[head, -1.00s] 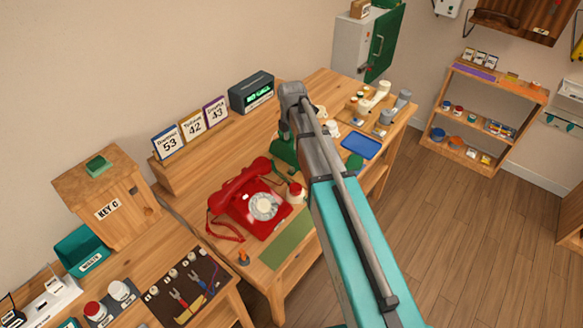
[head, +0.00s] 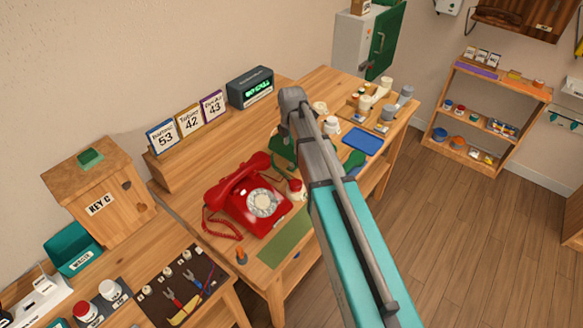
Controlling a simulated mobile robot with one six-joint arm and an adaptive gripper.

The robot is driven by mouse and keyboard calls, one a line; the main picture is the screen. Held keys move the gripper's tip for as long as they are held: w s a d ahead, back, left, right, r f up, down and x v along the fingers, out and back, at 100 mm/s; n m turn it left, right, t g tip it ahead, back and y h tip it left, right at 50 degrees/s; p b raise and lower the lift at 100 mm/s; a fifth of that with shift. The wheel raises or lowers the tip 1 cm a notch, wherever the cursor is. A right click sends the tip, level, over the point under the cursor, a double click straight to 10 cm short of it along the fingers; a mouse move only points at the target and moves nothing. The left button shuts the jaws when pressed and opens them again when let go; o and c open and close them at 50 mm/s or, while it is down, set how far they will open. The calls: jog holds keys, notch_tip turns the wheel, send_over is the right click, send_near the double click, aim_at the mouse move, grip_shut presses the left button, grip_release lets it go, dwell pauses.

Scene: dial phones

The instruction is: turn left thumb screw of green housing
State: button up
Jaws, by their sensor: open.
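A green object (head: 281,158), perhaps the green housing, stands on the wooden bench just right of the red phone. My arm crosses in front of it, so only its left part shows. Another dark green piece (head: 353,160) shows right of the arm. I cannot make out any thumb screw. My gripper is not visible; my own arm hides the area around the green object.
The red dial phone (head: 249,200) sits close left of the arm, with a green mat (head: 286,238) in front. A blue tray (head: 362,141) and several small containers are to the right. Number cards (head: 190,124) and a display box (head: 250,88) stand behind.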

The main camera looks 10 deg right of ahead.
aim_at(291, 164)
jog(key=shift+f+b, duration=4.2)
jog(key=shift+f, duration=0.35)
grip_shut()
